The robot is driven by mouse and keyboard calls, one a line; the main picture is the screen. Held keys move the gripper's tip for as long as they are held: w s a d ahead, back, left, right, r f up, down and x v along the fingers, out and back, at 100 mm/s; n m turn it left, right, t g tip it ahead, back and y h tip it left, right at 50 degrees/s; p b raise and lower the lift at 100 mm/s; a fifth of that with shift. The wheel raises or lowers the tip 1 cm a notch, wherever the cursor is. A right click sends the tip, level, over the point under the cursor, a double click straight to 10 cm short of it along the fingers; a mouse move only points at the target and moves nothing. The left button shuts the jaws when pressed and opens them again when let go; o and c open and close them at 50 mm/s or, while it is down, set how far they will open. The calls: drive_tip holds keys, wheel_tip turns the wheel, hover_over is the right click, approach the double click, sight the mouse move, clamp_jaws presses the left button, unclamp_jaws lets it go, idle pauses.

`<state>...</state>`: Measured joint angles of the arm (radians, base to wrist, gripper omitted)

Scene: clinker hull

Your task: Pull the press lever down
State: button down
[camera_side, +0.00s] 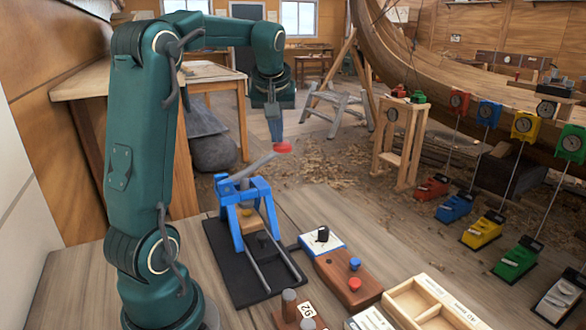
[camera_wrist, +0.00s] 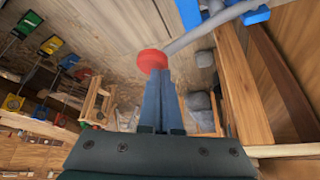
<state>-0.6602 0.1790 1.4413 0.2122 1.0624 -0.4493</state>
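The press has a blue frame (camera_side: 258,188) on a black base (camera_side: 232,262). Its grey lever (camera_side: 250,165) slants up to the right and ends in a red knob (camera_side: 283,147). In the wrist view the red knob (camera_wrist: 152,60) sits at the fingertips and the lever (camera_wrist: 215,22) runs off to the upper right. My gripper (camera_side: 277,138) points down just above the knob. Its blue-grey fingers (camera_wrist: 165,75) lie close together, with nothing seen between them. I cannot tell whether the tips touch the knob.
A wooden block with red and blue buttons (camera_side: 338,287), a white panel with a black knob (camera_side: 322,240) and a divided wooden tray (camera_side: 425,308) stand right of the press. Several coloured gauge stands (camera_side: 483,230) are farther right. The space around the knob looks clear.

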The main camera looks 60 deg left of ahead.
wheel_tip(320, 180, up, 9)
drive_tip(key=s, duration=0.1)
drive_tip(key=shift+s, duration=0.35)
idle(0.6)
